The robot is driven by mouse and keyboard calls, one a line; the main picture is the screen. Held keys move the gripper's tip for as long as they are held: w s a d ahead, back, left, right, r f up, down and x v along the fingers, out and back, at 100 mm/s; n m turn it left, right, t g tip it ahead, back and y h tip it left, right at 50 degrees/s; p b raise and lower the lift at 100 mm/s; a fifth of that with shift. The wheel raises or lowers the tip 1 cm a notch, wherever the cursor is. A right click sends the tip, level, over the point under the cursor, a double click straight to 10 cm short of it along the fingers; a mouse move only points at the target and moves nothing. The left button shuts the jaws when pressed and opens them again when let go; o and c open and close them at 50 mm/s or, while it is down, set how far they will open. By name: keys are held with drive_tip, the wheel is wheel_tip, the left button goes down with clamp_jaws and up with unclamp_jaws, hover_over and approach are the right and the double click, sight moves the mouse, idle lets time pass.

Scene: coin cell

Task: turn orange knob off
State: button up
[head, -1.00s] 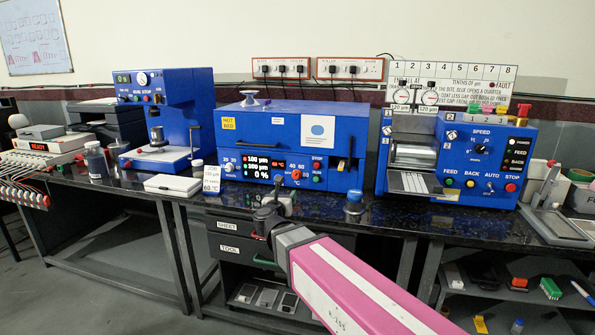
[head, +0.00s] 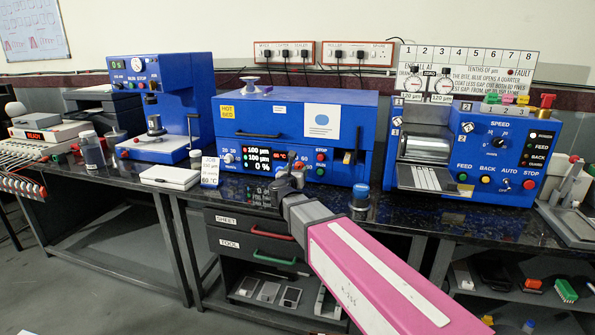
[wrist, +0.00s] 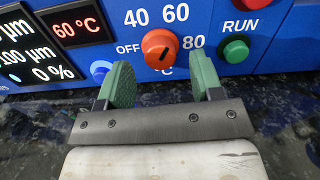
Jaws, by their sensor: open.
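The orange knob (wrist: 160,50) is on the blue front panel of the hot bed machine (head: 230,130).
A green RUN button (wrist: 235,50) is right of the knob and a blue button (wrist: 100,70) is left of it. A blue-capped jar (head: 360,196) stands on the dark bench to the right. A white box (head: 170,178) lies at the left.

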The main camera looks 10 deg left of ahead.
drive_tip(key=shift+w+d, duration=0.15)
drive_tip(key=shift+w, duration=0.9)
drive_tip(key=c, duration=0.9)
